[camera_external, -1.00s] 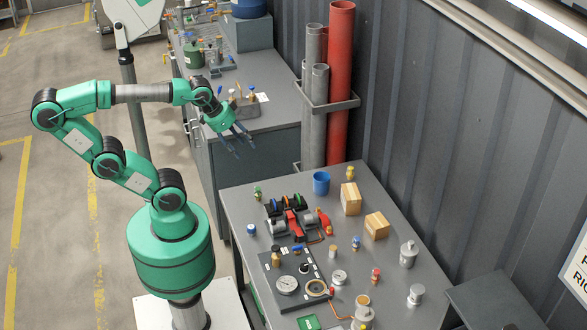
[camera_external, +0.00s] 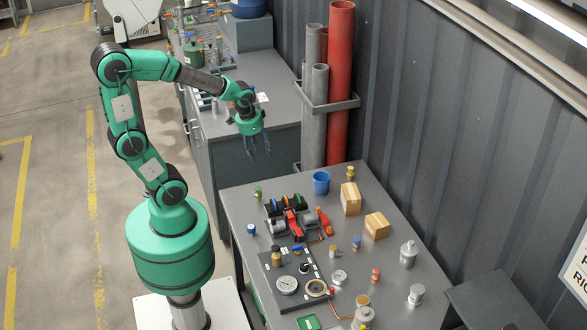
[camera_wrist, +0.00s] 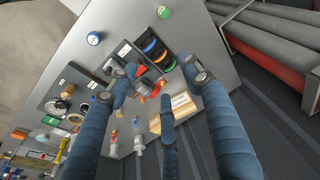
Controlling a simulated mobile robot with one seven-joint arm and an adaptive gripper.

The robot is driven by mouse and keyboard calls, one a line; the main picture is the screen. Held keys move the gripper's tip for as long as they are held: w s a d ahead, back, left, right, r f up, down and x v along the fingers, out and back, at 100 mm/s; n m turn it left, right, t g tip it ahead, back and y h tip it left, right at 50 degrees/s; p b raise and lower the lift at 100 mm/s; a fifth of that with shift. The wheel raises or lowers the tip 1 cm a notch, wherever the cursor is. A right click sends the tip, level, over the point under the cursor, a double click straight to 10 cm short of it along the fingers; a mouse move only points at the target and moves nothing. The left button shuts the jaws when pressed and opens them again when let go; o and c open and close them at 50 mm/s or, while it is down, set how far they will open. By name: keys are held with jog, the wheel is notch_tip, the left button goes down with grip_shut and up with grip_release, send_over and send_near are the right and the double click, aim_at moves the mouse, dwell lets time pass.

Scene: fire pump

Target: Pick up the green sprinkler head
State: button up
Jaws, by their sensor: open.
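The green sprinkler head (camera_external: 258,192) is small, with a brassy lower part. It stands upright near the back left corner of the grey table (camera_external: 235,210). In the wrist view a small round green top, which looks like the same head (camera_wrist: 164,12), shows near the top edge. My gripper (camera_external: 259,155) is open and empty, fingers pointing down. It is raised, and in the external view appears just above the head; the exact height is unclear. In the wrist view its blue fingers (camera_wrist: 160,80) are spread apart, with the head beyond them.
A blue-topped head (camera_external: 251,229) stands at the left edge.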

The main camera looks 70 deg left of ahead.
aim_at(258, 188)
jog(key=a+f+g+p, duration=0.1)
jog(key=a+f+g, duration=0.1)
jog(key=a+f, duration=0.5)
notch_tip(258, 188, down, 5)
jog(key=shift+w+a+h+p, duration=0.15)
jog(key=shift+w+h+p, duration=0.05)
jog(key=shift+h+p, duration=0.1)
jog(key=shift+f, duration=0.1)
jog(key=shift+f+b, duration=0.65)
jog(key=shift+f, duration=3.55)
jog(key=shift+f+b, duration=0.55)
jog(key=shift+f, duration=2.1)
grip_shut()
jog(key=shift+w, duration=0.1)
